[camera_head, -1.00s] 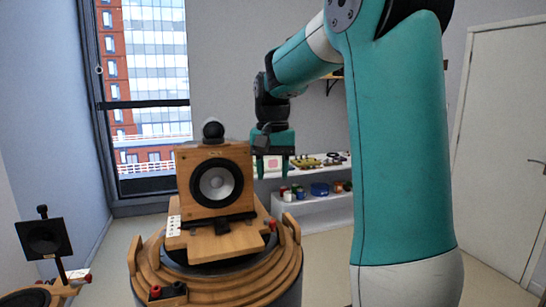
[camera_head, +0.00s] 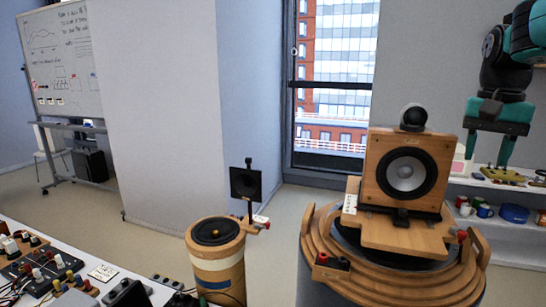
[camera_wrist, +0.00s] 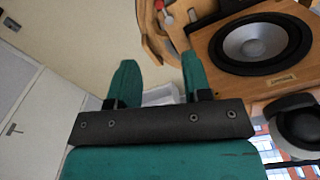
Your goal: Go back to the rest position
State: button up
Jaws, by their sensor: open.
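My gripper (camera_head: 486,150) is at the right of the head view, fingers pointing down, beside and to the right of the wooden speaker (camera_head: 405,172). Its two teal fingers are apart with nothing between them. In the wrist view my gripper (camera_wrist: 158,85) also shows open and empty, with the speaker (camera_wrist: 262,48) to its right. The speaker stands upright on a round stepped wooden stand (camera_head: 385,285), with a dark ball-shaped part (camera_head: 413,117) on top.
A smaller round wooden stand (camera_head: 217,262) with a black square panel (camera_head: 245,183) stands left of the speaker. A bench (camera_head: 130,275) with knobbed gear fills the lower left. A white shelf (camera_head: 505,228) with cups is behind my gripper. A whiteboard (camera_head: 62,60) stands far left.

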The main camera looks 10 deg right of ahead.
jog(key=a+f+n+b, duration=0.1)
jog(key=a+f+n, duration=0.15)
jog(key=a, duration=0.35)
jog(key=a+f+n, duration=0.2)
jog(key=a+n, duration=0.1)
jog(key=a, duration=0.3)
jog(key=s+a+f+n+y, duration=0.1)
jog(key=s+a+f+n, duration=0.2)
jog(key=a, duration=0.4)
jog(key=s+a+f+n+y+b, duration=0.1)
jog(key=s+a+f+n, duration=0.2)
jog(key=s+a, duration=0.4)
jog(key=s+a+f+n+y, duration=0.2)
jog(key=s+a+f+n, duration=0.1)
jog(key=s+a+n, duration=0.2)
jog(key=shift+s+a+f+n, duration=0.2)
jog(key=shift+a+f+n, duration=0.2)
jog(key=shift+a, duration=0.7)
